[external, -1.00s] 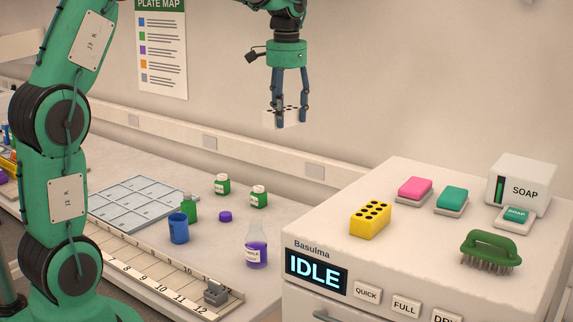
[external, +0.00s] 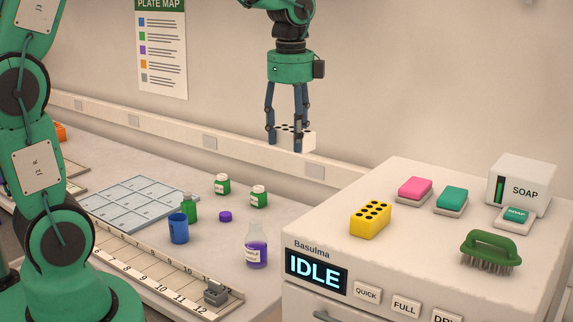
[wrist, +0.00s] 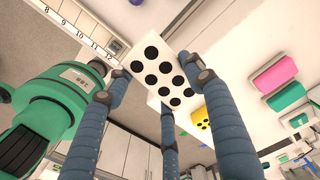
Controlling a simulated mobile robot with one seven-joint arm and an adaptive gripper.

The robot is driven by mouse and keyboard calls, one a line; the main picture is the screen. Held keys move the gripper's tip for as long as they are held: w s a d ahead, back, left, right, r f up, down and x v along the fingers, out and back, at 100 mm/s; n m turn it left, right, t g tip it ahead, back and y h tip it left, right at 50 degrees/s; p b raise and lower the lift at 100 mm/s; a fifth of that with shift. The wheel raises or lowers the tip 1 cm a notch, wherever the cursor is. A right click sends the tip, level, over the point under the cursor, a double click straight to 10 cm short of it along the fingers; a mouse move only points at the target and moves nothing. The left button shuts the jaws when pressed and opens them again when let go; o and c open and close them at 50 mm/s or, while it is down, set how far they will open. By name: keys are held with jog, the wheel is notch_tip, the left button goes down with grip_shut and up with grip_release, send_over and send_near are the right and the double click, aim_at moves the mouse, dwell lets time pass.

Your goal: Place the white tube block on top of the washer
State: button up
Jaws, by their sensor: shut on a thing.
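The white tube block (external: 309,140), with rows of black holes on top, is held in the air by my gripper (external: 284,147). The fingers are shut on it, and its holed face shows between them in the wrist view (wrist: 163,75). The block is left of the washer and above its top level in the external view. The washer (external: 330,222) is a white box with a lit "IDLE" display; its top also shows in the wrist view.
On the washer top stand a yellow tube block (external: 370,219), a pink sponge (external: 415,187), a teal sponge (external: 451,197), a green brush (external: 488,248) and a soap dispenser (external: 522,183). Its back left top is clear. A purple flask (external: 256,248) stands on the bench beside it.

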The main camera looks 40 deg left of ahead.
jog(key=s+d+m+p, duration=0.3)
jog(key=s+m+p, duration=0.1)
jog(key=s+m, duration=0.5)
jog(key=s+d+m+p, duration=0.2)
jog(key=s+m+p, duration=0.1)
jog(key=s+m, duration=0.65)
notch_tip(320, 180, down, 6)
jog(key=shift+s+n, duration=0.1)
jog(key=shift+n, duration=0.15)
jog(key=w+d, duration=0.2)
jog(key=w, duration=0.2)
jog(key=w+d+f+p, duration=0.1)
jog(key=w+d, duration=0.2)
jog(key=w, duration=0.2)
jog(key=w+d+p, duration=0.1)
jog(key=w+d, duration=0.1)
jog(key=w, duration=0.3)
jog(key=shift+w+d+f, duration=0.15)
jog(key=shift+d+f, duration=0.1)
jog(key=shift+d, duration=0.05)
jog(key=shift+f+p, duration=0.4)
jog(key=shift+f, duration=1.35)
